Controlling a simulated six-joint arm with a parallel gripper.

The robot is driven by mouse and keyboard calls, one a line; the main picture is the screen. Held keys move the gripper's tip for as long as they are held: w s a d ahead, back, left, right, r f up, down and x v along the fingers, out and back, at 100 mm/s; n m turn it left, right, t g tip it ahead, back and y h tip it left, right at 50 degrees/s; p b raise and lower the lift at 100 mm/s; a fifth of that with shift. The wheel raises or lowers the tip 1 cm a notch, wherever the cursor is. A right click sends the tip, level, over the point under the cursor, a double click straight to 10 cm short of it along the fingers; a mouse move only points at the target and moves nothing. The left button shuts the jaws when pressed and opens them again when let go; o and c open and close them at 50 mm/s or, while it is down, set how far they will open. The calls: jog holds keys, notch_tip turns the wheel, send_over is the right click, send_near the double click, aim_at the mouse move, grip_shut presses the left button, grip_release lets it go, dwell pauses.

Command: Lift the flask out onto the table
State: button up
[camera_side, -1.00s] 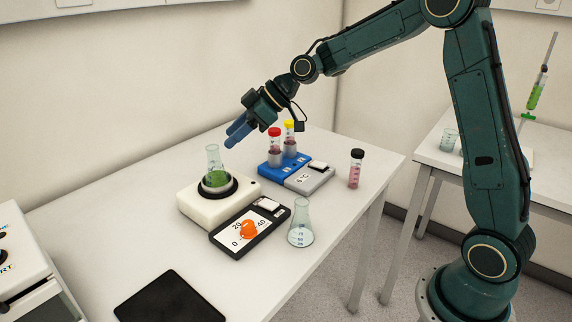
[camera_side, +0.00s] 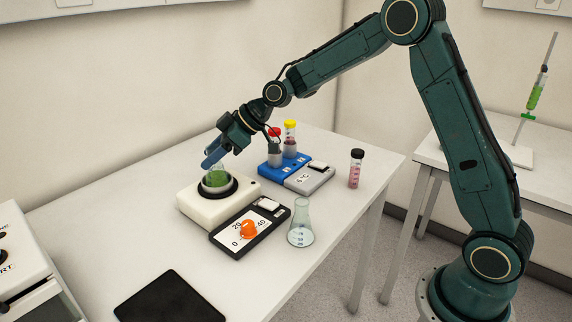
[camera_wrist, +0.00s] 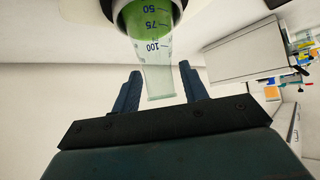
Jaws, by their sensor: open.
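The flask (camera_side: 217,178) holds green liquid and sits upright in the dark round well of a white heater block (camera_side: 192,207). In the wrist view the flask's clear neck (camera_wrist: 154,75) with its graduations reaches down between my fingers. My gripper (camera_side: 213,158) is at the flask's neck, coming in from the upper right. In the wrist view its two blue fingers (camera_wrist: 159,86) are open, one on each side of the neck, with gaps visible. The flask's neck is partly hidden by my fingers in the side view.
An empty flask (camera_side: 300,225) and a black control box with an orange knob (camera_side: 248,230) stand in front of the heater. A blue rack (camera_side: 272,173) with red-capped and yellow-capped tubes is behind. A dark-capped vial (camera_side: 356,169) stands right. A black pad (camera_side: 170,298) lies at front.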

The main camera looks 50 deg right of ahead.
grip_shut()
jog(key=shift+r, duration=1.6)
dwell(1.3)
